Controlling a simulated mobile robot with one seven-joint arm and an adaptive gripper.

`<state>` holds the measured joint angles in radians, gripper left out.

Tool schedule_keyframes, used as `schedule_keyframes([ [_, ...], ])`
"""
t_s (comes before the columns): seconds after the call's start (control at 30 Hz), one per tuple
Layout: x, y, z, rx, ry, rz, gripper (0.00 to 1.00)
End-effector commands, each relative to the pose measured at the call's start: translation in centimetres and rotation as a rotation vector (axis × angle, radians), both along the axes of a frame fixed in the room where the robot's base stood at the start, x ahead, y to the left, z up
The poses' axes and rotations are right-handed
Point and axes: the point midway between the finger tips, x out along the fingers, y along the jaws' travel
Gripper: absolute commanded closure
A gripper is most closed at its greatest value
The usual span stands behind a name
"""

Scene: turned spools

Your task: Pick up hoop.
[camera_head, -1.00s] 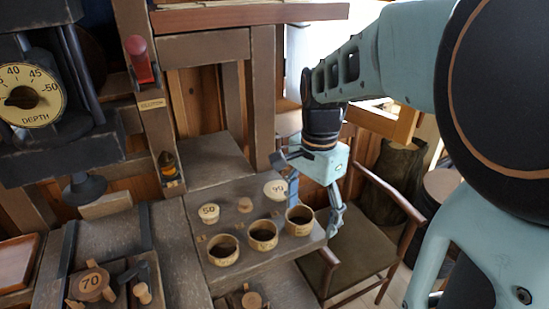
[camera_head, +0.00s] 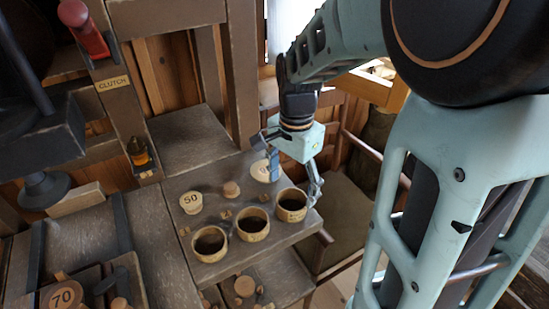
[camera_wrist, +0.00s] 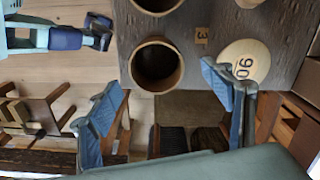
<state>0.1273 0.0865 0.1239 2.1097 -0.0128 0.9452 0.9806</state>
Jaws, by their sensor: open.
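No single thing is marked as a hoop; the closest match is three round wooden rings with dark openings in a row on the bench. The right ring (camera_head: 291,214) is nearest my gripper (camera_head: 294,173); the middle ring (camera_head: 252,236) and left ring (camera_head: 209,257) stand beside it. My gripper is open and empty, pointing down just above and behind the right ring. In the wrist view the right ring (camera_wrist: 178,82) lies between the spread blue fingertips (camera_wrist: 163,76). I cannot tell the exact height gap.
A pale disc marked 90 (camera_wrist: 243,62) lies close to one finger. A plug marked 50 (camera_head: 191,202) and a small wooden knob (camera_head: 231,189) stand behind the rings. A chair (camera_head: 345,215) is right of the bench edge. A piece marked 70 (camera_head: 62,296) sits front left.

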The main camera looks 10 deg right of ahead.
Motion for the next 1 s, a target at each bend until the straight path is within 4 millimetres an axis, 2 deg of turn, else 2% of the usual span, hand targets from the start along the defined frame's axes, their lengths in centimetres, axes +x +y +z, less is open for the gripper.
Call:
schedule_keyframes([
  [0.3, -0.7, 0.0, -4.4, 0.000, 0.004, 0.002, 0.27],
  [0.6, -0.6, 0.0, -4.8, -0.001, 0.001, 0.001, 0.27],
  [0.9, -0.6, 0.0, -4.8, -0.001, 0.001, 0.001, 0.58],
  [1.0, -0.6, 0.0, -4.8, -0.001, 0.001, 0.001, 0.58],
])
